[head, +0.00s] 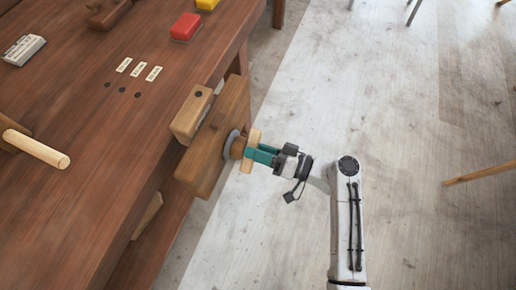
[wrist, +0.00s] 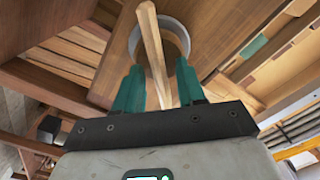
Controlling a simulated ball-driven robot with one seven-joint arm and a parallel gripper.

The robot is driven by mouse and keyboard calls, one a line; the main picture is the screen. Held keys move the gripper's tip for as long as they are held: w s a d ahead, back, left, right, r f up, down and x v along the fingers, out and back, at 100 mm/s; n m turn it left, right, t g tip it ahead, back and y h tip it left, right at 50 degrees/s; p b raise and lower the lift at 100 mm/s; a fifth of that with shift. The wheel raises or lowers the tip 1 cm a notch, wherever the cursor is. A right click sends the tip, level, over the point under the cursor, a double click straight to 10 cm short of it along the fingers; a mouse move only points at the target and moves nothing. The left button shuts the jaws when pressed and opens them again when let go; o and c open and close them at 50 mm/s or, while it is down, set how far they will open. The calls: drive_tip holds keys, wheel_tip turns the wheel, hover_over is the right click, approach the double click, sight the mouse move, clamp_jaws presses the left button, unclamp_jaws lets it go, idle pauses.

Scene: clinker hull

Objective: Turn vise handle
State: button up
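The vise (head: 222,135) is a block of brown wood on the bench's right edge. A round grey collar sits on its outer face; it also shows in the wrist view (wrist: 180,38). The vise handle (head: 246,165) is a pale wooden bar across the screw end, tilted slightly from upright in the head view. In the wrist view the handle (wrist: 152,40) runs between the teal fingers. My gripper (wrist: 159,72) is open, one finger on each side of the bar, with gaps visible beside it. In the head view my gripper (head: 258,154) reaches the handle from the right.
The wooden workbench (head: 110,140) fills the left. On it are a red block (head: 186,27), a yellow block (head: 207,4), a grey device (head: 23,50) and a wooden rod (head: 38,149). The floor (head: 400,110) right of the bench is mostly clear.

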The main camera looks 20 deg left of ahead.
drive_tip(key=shift+c, duration=0.2)
clamp_jaws()
drive_tip(key=shift+m, duration=0.3)
drive_tip(key=shift+w+f+m+p, duration=0.15)
drive_tip(key=shift+m+p, duration=0.25)
drive_tip(key=shift+m, duration=1.6)
drive_tip(key=shift+s+f+m+p, duration=0.1)
drive_tip(key=shift+m+p, duration=0.3)
drive_tip(key=shift+m, duration=1.6)
drive_tip(key=shift+o, duration=0.2)
unclamp_jaws()
